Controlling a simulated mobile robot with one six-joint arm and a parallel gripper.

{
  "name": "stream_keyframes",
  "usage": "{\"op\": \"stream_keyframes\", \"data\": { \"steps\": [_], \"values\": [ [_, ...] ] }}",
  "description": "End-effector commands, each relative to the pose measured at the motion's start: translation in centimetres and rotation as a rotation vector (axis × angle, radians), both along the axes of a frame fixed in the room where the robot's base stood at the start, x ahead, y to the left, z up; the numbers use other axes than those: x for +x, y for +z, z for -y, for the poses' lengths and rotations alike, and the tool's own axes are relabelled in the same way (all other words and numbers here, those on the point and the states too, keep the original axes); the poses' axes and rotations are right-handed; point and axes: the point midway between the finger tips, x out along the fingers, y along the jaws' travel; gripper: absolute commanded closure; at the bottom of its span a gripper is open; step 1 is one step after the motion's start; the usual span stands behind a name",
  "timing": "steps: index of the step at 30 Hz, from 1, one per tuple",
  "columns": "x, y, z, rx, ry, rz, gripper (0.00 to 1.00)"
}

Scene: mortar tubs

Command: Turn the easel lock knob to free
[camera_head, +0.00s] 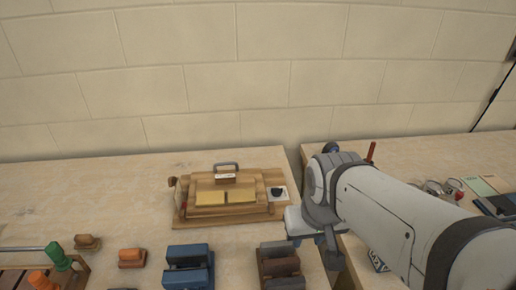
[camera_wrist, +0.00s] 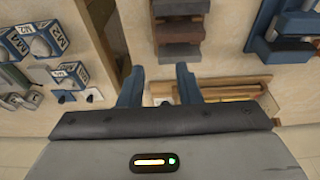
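The easel (camera_head: 228,209) is a wooden box with a metal handle on the left table, near the wall. Its lock knob (camera_head: 277,188) is dark and sits on a white plate at the box's right end. In the wrist view, part of the wooden easel (camera_wrist: 235,84) shows beyond the right finger. A pale plate with a small dark part, apparently the knob (camera_wrist: 163,102), shows between the fingers, partly hidden by the gripper body. My gripper (camera_wrist: 160,88) has two blue fingers spread apart with nothing held. In the head view it is to the right of and nearer than the easel.
Orange and green knobbed pieces (camera_head: 57,257) stand at the left. Labelled blue-and-white blocks (camera_wrist: 45,42) sit across the gap between the tables. Bare tabletop surrounds the easel.

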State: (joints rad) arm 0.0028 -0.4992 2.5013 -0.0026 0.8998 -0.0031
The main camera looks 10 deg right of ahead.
Motion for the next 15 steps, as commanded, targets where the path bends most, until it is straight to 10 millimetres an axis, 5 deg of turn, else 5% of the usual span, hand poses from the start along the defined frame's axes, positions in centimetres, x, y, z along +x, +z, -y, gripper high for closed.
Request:
{"op": "stream_keyframes", "data": {
  "steps": [10, 15],
  "values": [
    [0.4, 0.2, 0.0, 0.004, -0.018, -0.003, 0.69],
    [4.0, 1.0, 0.5, 0.041, -0.187, -0.032, 0.69]
  ]
}}
